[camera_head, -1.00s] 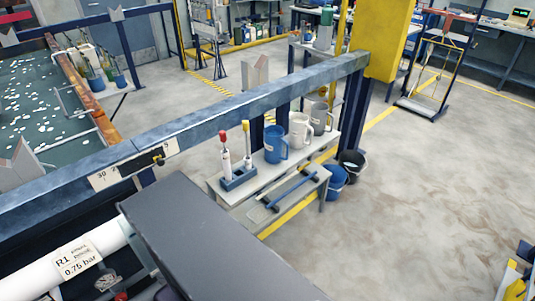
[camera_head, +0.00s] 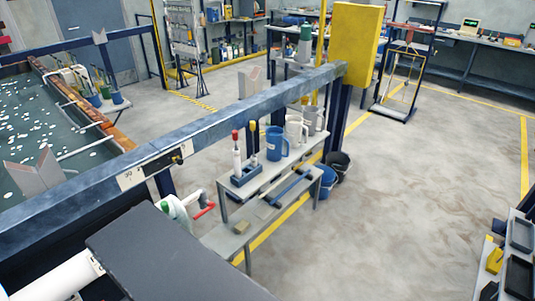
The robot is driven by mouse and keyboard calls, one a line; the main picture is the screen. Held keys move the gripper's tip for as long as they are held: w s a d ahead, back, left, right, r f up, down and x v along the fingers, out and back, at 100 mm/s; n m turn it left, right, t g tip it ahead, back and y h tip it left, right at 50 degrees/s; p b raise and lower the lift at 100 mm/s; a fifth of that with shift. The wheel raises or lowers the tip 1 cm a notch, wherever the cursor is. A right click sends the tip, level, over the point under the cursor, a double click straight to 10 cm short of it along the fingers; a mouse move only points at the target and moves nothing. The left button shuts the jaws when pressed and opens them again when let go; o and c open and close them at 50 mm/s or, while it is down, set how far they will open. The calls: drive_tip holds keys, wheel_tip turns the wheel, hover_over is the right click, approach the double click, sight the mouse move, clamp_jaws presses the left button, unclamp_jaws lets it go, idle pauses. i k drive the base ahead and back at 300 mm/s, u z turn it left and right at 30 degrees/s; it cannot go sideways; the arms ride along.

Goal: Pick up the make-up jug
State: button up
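Three jugs stand upright in a row on a small grey bench under the long blue beam. They are a blue jug (camera_head: 277,144) in front, a white jug (camera_head: 296,128) behind it, and a grey jug (camera_head: 315,118) at the far end. No readable label tells which one is the make-up jug. The blue jug partly covers the white one. My gripper is not in view.
A blue holder (camera_head: 246,175) with red- and yellow-topped items stands left of the jugs. Blue and black buckets (camera_head: 338,162) stand on the floor beside the bench (camera_head: 262,182). A yellow post (camera_head: 352,45) rises behind.

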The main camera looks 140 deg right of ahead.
sight(275, 137)
drive_tip(key=z, duration=0.3)
drive_tip(key=i, duration=0.3)
drive_tip(key=z, duration=1.6)
drive_tip(key=k, duration=0.25)
drive_tip(key=z, duration=2.75)
